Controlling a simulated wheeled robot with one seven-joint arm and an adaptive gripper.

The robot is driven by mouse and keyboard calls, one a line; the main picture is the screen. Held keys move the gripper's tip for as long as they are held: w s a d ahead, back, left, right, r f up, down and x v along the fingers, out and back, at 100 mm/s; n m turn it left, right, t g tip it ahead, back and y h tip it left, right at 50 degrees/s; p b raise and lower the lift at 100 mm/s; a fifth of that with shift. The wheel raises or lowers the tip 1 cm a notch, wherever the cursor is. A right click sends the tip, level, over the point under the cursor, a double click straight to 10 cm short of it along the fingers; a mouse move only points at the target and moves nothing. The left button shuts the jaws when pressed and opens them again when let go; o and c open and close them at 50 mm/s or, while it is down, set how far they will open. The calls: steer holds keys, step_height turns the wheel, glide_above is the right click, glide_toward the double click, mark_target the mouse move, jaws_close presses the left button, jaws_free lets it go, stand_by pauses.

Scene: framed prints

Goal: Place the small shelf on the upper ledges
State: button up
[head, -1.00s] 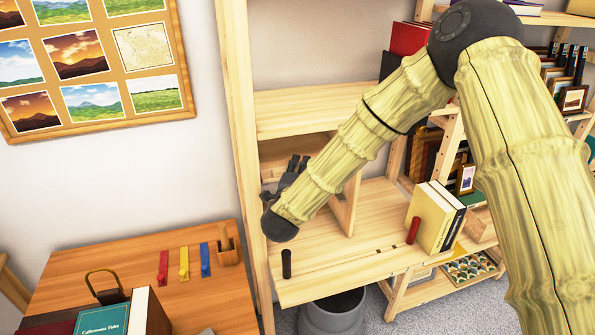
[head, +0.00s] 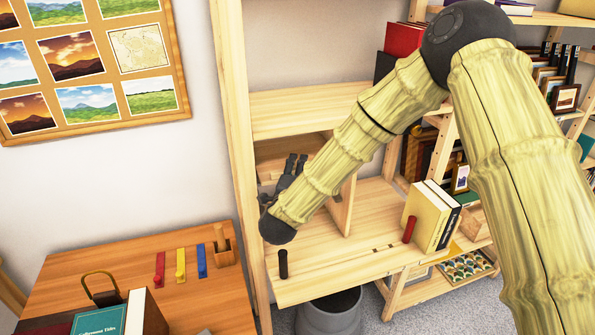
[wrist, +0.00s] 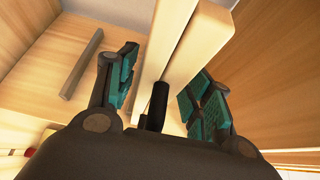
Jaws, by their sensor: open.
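My gripper (head: 291,165) is inside the left compartment of the pale wooden unit (head: 300,108), below its upper board. In the wrist view its teal-padded fingers (wrist: 160,84) are spread apart. Pale wooden board edges (wrist: 182,55) run between the fingers; no grip on them shows. I cannot tell for sure whether these edges belong to the small shelf or to the unit's divider. A thin grey-brown strip (wrist: 80,63), perhaps a ledge, lies along the wood beyond the left finger. In the head view my arm hides much of the compartment.
A black cylinder (head: 283,264) stands at the lower board's front left. A red cylinder (head: 409,229) and upright books (head: 428,216) stand at its right. An upright divider (head: 341,208) bounds the compartment. A desk (head: 150,265) stands to the left, a bin (head: 330,312) below.

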steer(key=s+a+b, duration=0.2)
steer(key=s+b, duration=0.2)
steer(key=s, duration=0.7)
steer(key=shift+s+a, duration=0.15)
steer(key=shift+s, duration=0.2)
